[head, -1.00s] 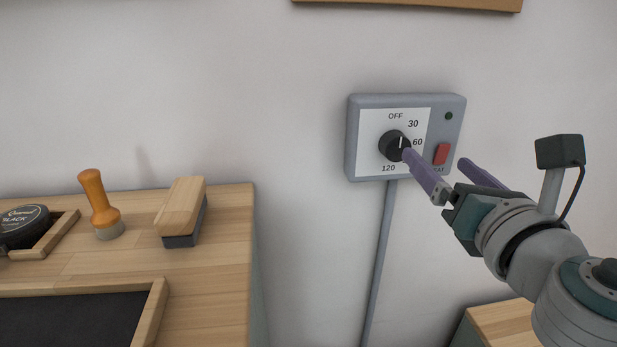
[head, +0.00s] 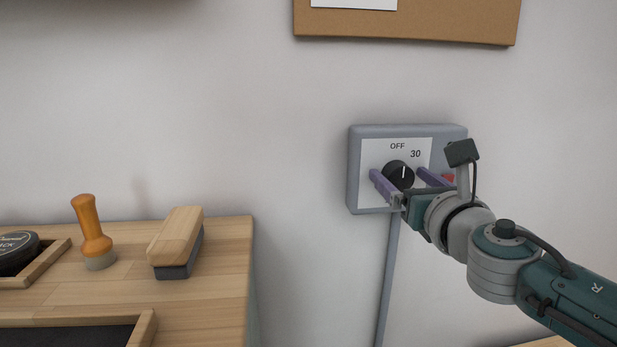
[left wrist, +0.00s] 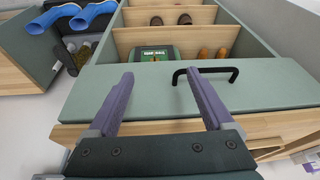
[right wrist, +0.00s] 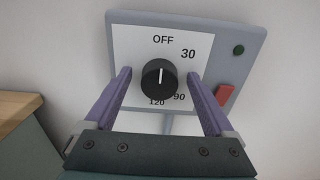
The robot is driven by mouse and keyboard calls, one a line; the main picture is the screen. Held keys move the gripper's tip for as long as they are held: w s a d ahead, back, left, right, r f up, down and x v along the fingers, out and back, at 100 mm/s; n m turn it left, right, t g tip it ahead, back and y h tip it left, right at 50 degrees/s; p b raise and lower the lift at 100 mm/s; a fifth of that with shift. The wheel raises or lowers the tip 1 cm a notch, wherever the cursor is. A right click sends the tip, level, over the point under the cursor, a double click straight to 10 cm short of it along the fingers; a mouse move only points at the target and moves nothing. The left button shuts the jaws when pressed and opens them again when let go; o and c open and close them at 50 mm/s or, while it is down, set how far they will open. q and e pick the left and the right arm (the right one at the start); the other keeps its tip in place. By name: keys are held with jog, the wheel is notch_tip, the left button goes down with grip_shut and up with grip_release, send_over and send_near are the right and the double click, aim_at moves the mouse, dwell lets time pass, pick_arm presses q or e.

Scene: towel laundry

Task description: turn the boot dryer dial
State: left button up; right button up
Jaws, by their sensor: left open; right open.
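The boot dryer control box (head: 354,170) is grey with a white face and hangs on the wall. Its round black dial (head: 400,173) also shows in the right wrist view (right wrist: 159,78), with its white mark pointing up at OFF. My right gripper (head: 408,178) is open, its purple fingers on either side of the dial. In the right wrist view (right wrist: 160,80) gaps show between the dial and both fingers; I cannot tell the depth. The 60 label is hidden behind a finger. My left gripper (left wrist: 160,85) is open and empty, above a green drawer front with a black handle (left wrist: 205,73).
A red switch (right wrist: 225,95) and a dark green lamp (right wrist: 239,49) sit right of the dial. A cable (head: 388,280) runs down from the box. A wooden bench (head: 225,260) at left holds a brush (head: 177,235) and an orange-handled tool (head: 88,225). A board (head: 420,22) hangs above.

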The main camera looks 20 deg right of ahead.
jog(key=shift+c, duration=0.3)
jog(key=c, duration=1.3)
